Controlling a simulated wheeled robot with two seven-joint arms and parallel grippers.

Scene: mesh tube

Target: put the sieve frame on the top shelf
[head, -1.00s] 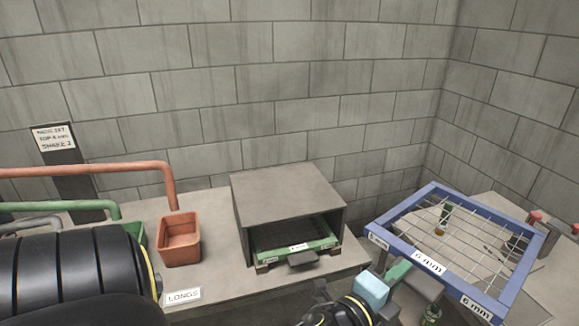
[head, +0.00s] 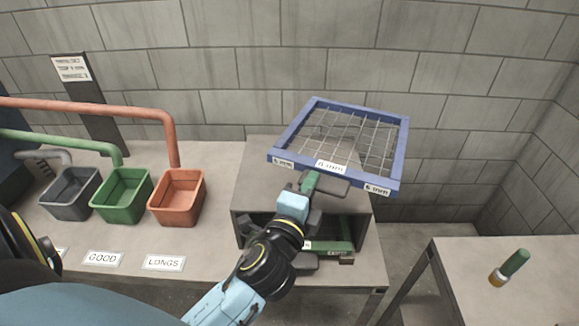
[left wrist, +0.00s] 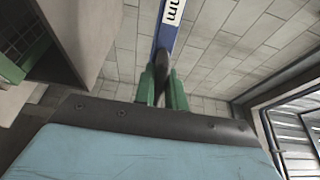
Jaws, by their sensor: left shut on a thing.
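The blue sieve frame (head: 402,150) has a wire mesh, 6 mm labels and a dark front handle. It is over the top of the grey cabinet (head: 254,160) in the head view, reaching past its right side; I cannot tell whether it touches. My left gripper (head: 309,186) is shut on its handle from the front. In the left wrist view the green fingers (left wrist: 162,86) close around the dark handle, with the blue rim (left wrist: 161,36) beyond. A green-fronted frame (head: 343,247) sits inside the cabinet, partly hidden by my arm. My right gripper is not in view.
Grey (head: 70,196), green (head: 122,196) and orange (head: 176,198) bins stand left of the cabinet under pipes. A block wall rises behind.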

